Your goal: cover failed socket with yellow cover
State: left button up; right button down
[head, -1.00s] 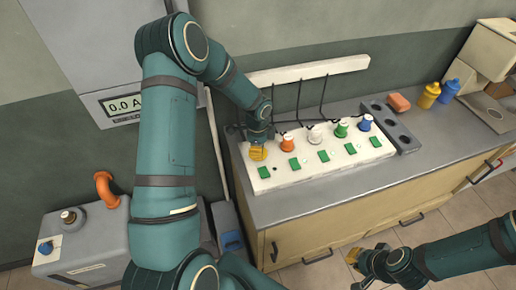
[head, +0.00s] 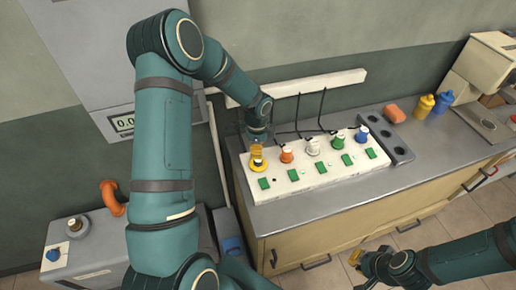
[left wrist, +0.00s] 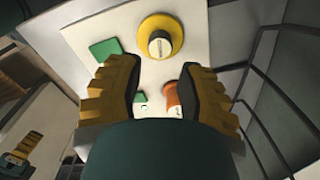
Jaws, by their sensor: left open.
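A white socket strip (head: 290,184) on the counter bears a row of sockets with coloured pieces. At its left end is a yellow cover (head: 258,166). In the left wrist view, the yellow cover (left wrist: 176,28) is a ring around a white and dark plug-like piece (left wrist: 159,43). My left gripper (head: 257,149) is close above this end of the strip. In the left wrist view it (left wrist: 158,70) is open, with nothing between its fingers and the yellow cover ahead of the tips. My right gripper (head: 368,262) is low in front of the counter; its fingers are unclear.
Orange (head: 287,155), white (head: 313,146), green (head: 337,140) and blue (head: 361,134) pieces stand along the strip, with green switches in front. A grey holder (head: 398,148) adjoins its right end. Black cables hang behind. Yellow (head: 423,106) and blue (head: 442,102) bottles stand farther right.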

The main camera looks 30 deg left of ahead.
pick_arm(q)
notch_tip(320, 180, up, 4)
jog(key=shift+f+p, duration=0.15)
jog(key=shift+p, duration=0.95)
